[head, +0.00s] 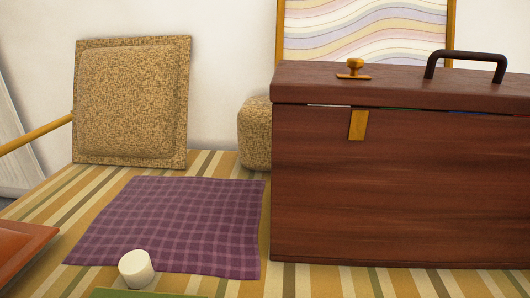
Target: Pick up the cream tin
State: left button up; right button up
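A small cream cylinder (136,269), which looks like the cream tin, stands near the front left. It is at the front edge of a purple checked cloth (190,220). Neither of my grippers is in the head view.
A cork-like panel (130,100) leans at the back left. An orange tray (20,255) and a green edge (145,293) lie in front.

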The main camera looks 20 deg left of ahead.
aim_at(136, 267)
jog(key=u, duration=1.35)
